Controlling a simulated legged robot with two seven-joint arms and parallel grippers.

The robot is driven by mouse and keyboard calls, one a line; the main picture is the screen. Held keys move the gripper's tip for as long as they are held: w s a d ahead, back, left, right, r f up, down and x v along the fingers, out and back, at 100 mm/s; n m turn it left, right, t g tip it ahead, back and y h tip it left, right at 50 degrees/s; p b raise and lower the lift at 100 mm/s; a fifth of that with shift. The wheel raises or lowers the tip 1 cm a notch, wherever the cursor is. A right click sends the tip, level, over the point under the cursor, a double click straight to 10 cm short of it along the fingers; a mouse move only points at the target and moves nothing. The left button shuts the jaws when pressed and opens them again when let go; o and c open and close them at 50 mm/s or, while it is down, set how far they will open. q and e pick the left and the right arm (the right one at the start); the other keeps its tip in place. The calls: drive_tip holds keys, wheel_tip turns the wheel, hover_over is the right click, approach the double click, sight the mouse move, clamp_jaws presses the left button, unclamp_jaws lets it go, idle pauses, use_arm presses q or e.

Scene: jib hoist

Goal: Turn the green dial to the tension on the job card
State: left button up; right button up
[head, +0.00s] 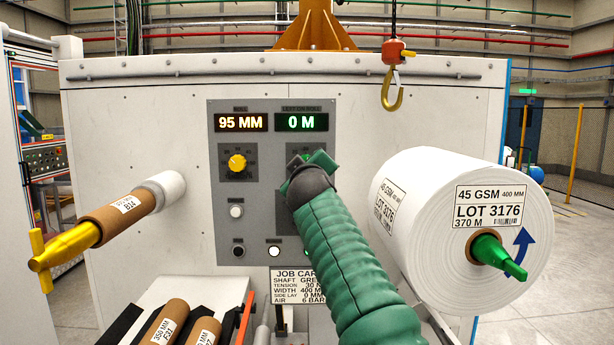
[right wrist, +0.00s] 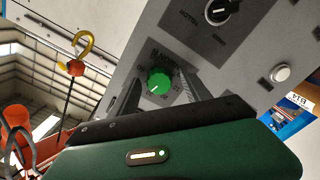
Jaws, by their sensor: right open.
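The green dial (right wrist: 158,82) sits on the grey control panel (right wrist: 215,60); its white pointer mark shows, but the scale is too small to read. In the head view my right gripper (head: 311,168) is in front of the dial and hides nearly all of it. In the right wrist view my right gripper (right wrist: 168,95) is open, its two dark fingers towards either side of the dial; I cannot tell whether they touch it. The job card (head: 292,286) hangs below the panel, partly covered by my arm, and reads tension 30. My left gripper is not in view.
A yellow dial (head: 237,162) is left of the green one, under displays reading 95 MM and 0 M. Buttons sit below. A large white roll (head: 410,220) is close right of my arm. A brown core (head: 118,215) sticks out at left. A hook (head: 392,90) hangs above.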

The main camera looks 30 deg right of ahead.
drive_tip(key=b+v, duration=0.7)
drive_tip(key=v, duration=0.9)
